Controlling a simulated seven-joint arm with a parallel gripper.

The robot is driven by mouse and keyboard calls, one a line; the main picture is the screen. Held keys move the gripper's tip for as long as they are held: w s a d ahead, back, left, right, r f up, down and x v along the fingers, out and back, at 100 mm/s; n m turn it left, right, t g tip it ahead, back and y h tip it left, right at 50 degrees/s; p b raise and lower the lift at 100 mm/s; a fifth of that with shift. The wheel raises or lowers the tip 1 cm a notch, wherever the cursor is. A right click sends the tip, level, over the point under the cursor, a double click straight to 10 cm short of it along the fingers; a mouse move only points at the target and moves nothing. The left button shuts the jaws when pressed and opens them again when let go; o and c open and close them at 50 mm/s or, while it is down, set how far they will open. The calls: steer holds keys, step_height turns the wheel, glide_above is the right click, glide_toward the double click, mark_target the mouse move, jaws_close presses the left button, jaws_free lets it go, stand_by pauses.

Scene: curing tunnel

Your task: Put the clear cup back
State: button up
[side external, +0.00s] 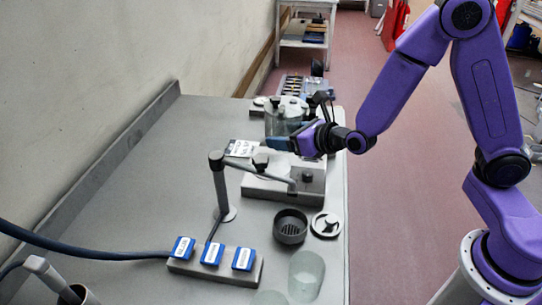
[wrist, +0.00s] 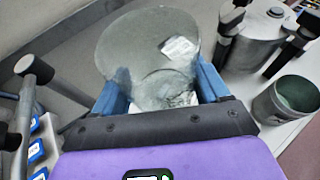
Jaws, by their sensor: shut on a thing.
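My gripper (side external: 281,144) is above the far part of the grey bench, with its fingers pointing toward the wall side. In the wrist view its blue fingers (wrist: 160,92) are shut on a clear cup (wrist: 125,50), one on each side. The cup's wide round end shows toward the top of the picture. A white label card (side external: 240,148) shows through its clear wall. In the side view the held cup is hard to make out against the grey pot behind. Another clear cup (side external: 306,276) stands at the near end of the bench, with part of one more beside it (side external: 269,299).
The lidded pot (wrist: 255,38) with black clamps and a grey cup (wrist: 288,98) are right of my gripper in the wrist view. A black-knobbed post (side external: 221,190), blue-tagged block (side external: 213,264), dark round dish (side external: 290,227) and metal block (side external: 284,185) crowd the nearer side.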

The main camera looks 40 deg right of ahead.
glide_above(271, 166)
step_height(271, 166, down, 6)
steer(key=shift+s+r, duration=0.1)
steer(key=shift+r, duration=0.1)
steer(key=shift+f, duration=1.7)
steer(key=shift+f, duration=0.15)
